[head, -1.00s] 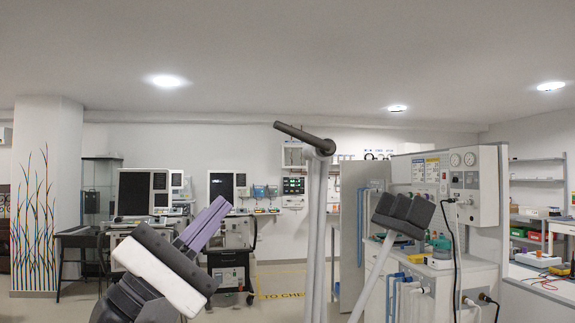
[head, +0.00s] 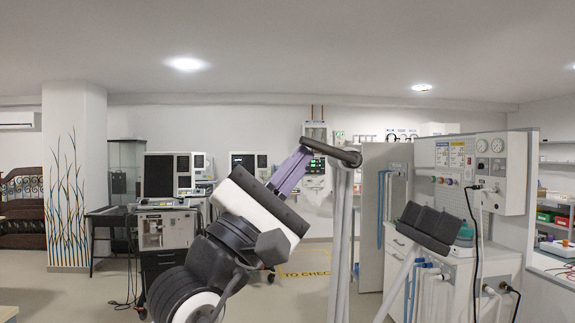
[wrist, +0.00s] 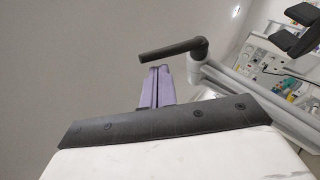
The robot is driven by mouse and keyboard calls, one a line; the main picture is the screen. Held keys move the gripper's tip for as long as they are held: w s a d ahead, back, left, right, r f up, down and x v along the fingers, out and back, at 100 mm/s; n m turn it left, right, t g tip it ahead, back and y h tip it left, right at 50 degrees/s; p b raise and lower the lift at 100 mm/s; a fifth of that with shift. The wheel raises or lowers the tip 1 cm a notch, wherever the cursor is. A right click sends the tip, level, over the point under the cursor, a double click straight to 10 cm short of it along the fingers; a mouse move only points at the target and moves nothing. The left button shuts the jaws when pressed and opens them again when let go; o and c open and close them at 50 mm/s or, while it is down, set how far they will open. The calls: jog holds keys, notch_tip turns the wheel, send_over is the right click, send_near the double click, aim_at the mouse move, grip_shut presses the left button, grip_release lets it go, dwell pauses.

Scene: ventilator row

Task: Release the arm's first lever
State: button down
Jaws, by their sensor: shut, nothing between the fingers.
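The lever (head: 330,151) is a dark bar on a round joint at the top of a grey jointed support arm (head: 341,235). It points left from the joint, slightly upward. In the wrist view the lever (wrist: 170,51) lies above my fingertips. My gripper (head: 304,153) has purple fingers, shut with nothing between them. In the head view its tips overlap the left part of the lever.
A dark padded block (head: 428,226) on a slanted grey rod stands right of the support arm. A white equipment cabinet (head: 480,262) with gauges and hoses is behind it. Ventilator carts (head: 165,230) stand at the back left. Open floor lies at left.

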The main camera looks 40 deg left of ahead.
jog(key=shift+d+r+m+g+h+p, duration=0.25)
jog(key=shift+r+m+g+h+p, duration=0.25)
jog(key=shift+r+m+g+p, duration=0.15)
jog(key=shift+s+d, duration=0.1)
dwell(0.3)
